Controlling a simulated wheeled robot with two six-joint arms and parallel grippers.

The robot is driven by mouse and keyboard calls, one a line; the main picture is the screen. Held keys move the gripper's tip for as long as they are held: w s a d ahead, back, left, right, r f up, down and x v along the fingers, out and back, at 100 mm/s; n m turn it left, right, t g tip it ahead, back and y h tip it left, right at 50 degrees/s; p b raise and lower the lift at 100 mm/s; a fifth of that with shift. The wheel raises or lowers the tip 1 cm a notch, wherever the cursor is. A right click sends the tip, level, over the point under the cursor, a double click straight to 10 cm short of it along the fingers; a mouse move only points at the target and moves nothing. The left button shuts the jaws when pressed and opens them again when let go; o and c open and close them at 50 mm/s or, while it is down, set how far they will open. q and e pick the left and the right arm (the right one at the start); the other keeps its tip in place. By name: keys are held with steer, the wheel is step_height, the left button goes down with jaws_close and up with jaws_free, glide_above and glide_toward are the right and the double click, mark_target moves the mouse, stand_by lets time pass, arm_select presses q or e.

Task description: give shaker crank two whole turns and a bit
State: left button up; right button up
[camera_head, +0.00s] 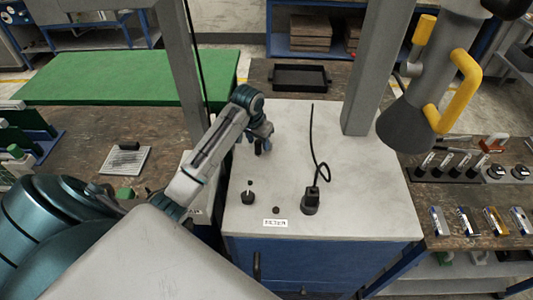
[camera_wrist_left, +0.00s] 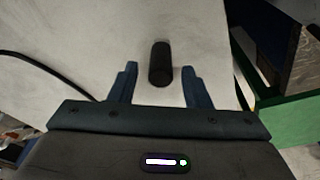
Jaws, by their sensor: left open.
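My left gripper (camera_head: 256,146) is over the far left part of the white bench top, pointing down. In the left wrist view the gripper (camera_wrist_left: 159,68) is open, with one finger on each side of a black cylindrical grip (camera_wrist_left: 160,62). Narrow gaps show between the grip and both fingers. This grip looks like the shaker crank's handle; in the head view it is mostly hidden by the gripper. The rest of the crank cannot be made out. My right gripper is not in view.
The white top (camera_head: 365,215) carries a black socket (camera_head: 311,201) with a standing cable, a small black toggle (camera_head: 248,197) and a label (camera_head: 275,223). A grey post (camera_head: 375,75) and a grey cone-shaped body with yellow handles (camera_head: 405,125) stand right. The top's right part is clear.

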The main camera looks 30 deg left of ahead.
arm_select(q)
steer(key=shift+r, duration=3.5)
